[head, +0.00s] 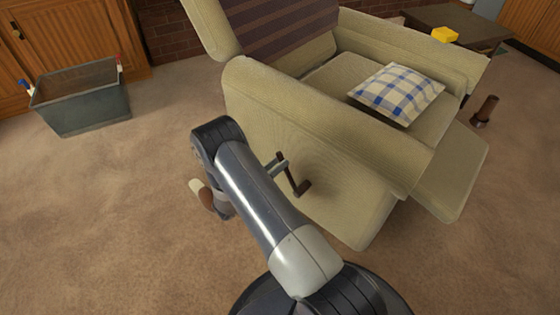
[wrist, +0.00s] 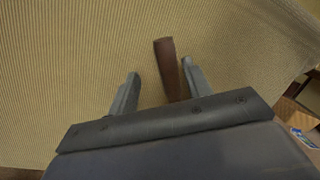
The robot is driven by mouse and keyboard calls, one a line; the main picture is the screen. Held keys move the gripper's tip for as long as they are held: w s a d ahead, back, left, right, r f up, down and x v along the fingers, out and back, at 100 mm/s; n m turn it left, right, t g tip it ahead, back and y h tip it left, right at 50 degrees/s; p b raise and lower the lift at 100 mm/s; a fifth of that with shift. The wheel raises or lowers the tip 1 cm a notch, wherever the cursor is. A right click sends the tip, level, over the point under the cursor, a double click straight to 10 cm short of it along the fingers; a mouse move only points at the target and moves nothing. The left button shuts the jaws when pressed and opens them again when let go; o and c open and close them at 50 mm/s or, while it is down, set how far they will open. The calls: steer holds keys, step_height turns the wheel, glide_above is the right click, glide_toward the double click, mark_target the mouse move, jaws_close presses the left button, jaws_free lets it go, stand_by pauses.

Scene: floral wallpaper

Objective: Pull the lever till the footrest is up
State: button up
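The recliner (head: 300,130) is beige, and its side panel fills much of the wrist view (wrist: 80,60). The lever (head: 300,187) is a dark brown handle on the near side of the chair. In the wrist view the lever (wrist: 167,68) stands between the two fingers of my gripper (wrist: 160,70), closer to the right finger. A gap shows between it and the left finger. My gripper (head: 281,165) is open at the lever in the head view. The footrest (head: 455,172) is a beige panel at the seat's front, slanting outward and down.
A blue-and-white checked cushion (head: 397,92) lies on the seat. A grey bin (head: 82,98) stands at left by wooden cabinets (head: 60,40). A brown cylinder (head: 486,110) stands beyond the footrest.

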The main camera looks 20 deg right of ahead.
steer(key=p+v, duration=0.1)
steer(key=v, duration=0.8)
steer(key=shift+r, duration=0.1)
steer(key=b+x, duration=0.1)
steer(key=x, duration=0.9)
steer(key=shift+d+b, duration=0.25)
steer(key=shift+b, duration=0.1)
steer(key=shift+w+d, duration=0.15)
steer(key=shift+d, duration=0.05)
steer(key=shift+s+r+m, duration=0.15)
steer(key=shift+s+m, duration=0.1)
steer(key=shift+m, duration=0.05)
